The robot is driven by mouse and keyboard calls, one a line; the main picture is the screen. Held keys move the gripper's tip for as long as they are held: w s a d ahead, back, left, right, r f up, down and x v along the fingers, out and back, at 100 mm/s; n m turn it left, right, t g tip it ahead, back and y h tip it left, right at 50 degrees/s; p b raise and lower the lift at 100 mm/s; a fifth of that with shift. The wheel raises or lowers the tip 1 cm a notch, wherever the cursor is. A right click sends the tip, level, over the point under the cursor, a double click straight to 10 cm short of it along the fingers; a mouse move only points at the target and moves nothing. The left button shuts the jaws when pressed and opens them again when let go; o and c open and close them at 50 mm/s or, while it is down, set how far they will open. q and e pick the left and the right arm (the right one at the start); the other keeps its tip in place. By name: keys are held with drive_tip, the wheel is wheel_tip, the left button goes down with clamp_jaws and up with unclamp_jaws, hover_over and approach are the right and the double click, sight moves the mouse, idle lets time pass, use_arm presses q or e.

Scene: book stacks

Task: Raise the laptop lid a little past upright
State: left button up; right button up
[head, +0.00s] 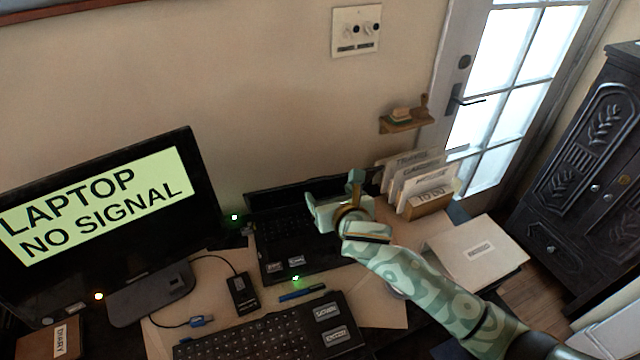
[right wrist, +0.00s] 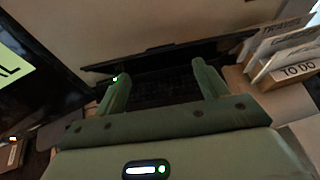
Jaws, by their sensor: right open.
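The black laptop stands on the desk against the wall, its keyboard base (head: 285,245) facing me. Its lid (head: 275,199) shows as a narrow dark strip along the base's back edge; its exact angle is hard to tell. In the right wrist view the lid (right wrist: 155,53) lies beyond the fingertips, with the dark keyboard between the fingers. My right gripper (head: 335,192) is open and empty, above the right part of the laptop and partly hiding it. It also shows in the right wrist view (right wrist: 160,75). My left gripper is not in view.
A monitor (head: 110,215) reading "LAPTOP NO SIGNAL" stands at left. A file holder marked "TO DO" (head: 430,202) stands close right of the gripper, near a pale box (head: 475,252). A keyboard (head: 265,335), pen (head: 302,292) and cabled black box (head: 242,294) lie in front.

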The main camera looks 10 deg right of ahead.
sight(318, 179)
drive_tip(key=b+x, duration=0.3)
drive_tip(key=x, duration=0.6)
drive_tip(key=shift+f, duration=0.2)
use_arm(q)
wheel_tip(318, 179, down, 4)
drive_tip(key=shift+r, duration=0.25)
